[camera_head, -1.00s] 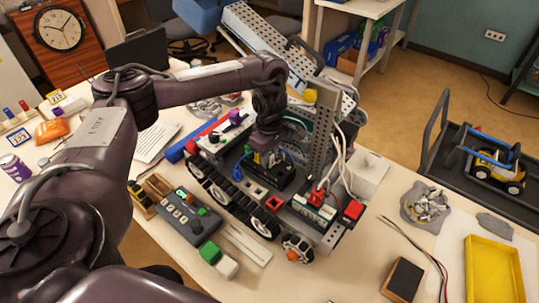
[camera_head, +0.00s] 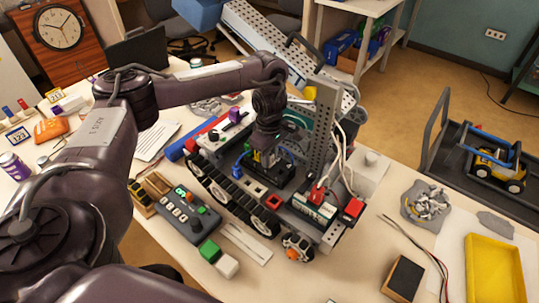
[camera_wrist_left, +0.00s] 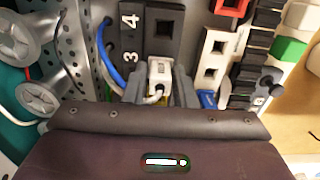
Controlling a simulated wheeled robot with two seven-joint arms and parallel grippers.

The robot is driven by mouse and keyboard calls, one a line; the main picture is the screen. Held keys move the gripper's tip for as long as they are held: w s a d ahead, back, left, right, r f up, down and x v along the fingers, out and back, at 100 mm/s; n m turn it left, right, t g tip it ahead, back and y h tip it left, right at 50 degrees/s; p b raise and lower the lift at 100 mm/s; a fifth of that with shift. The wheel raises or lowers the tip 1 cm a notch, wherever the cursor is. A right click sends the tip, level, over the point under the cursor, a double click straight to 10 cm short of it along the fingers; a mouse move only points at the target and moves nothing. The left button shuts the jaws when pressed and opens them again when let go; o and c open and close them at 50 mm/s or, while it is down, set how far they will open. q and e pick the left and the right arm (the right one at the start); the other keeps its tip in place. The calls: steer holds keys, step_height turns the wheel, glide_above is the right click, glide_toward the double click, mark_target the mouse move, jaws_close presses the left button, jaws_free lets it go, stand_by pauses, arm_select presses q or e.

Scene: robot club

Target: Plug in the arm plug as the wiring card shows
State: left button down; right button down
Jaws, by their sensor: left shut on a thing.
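My left gripper (camera_wrist_left: 160,92) (camera_head: 262,160) points down over the tracked robot model and is shut on a white plug (camera_wrist_left: 160,70) with a pale cable. The plug is at a black socket block (camera_wrist_left: 150,35) (camera_head: 283,180), beside the printed number 3. The open socket by the number 4 (camera_wrist_left: 129,21) lies beyond it. I cannot tell whether the plug is seated or just above the block. A blue plug (camera_wrist_left: 208,99) (camera_head: 237,171) is beside the gripper. Small numbered cards (camera_head: 17,137) lie at the far left; which is the wiring card is unclear. My right gripper is out of view.
An upright perforated plate (camera_head: 325,125) with white cables stands close right of the gripper. A grey button box (camera_head: 180,215) sits in front of the tracks. A yellow tray (camera_head: 493,275) and a dark block (camera_head: 403,278) lie at the right.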

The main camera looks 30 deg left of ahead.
arm_select(q)
steer(key=shift+s+f+b, duration=0.1)
steer(key=shift+f+b, duration=0.2)
steer(key=shift+f, duration=0.1)
stand_by(0.8)
steer(key=c, duration=1.1)
jaws_free()
steer(key=shift+r, duration=0.1)
steer(key=shift+r+p, duration=1.05)
steer(key=shift+r, duration=0.15)
steer(key=shift+r+p, duration=1.75)
steer(key=shift+p, duration=0.05)
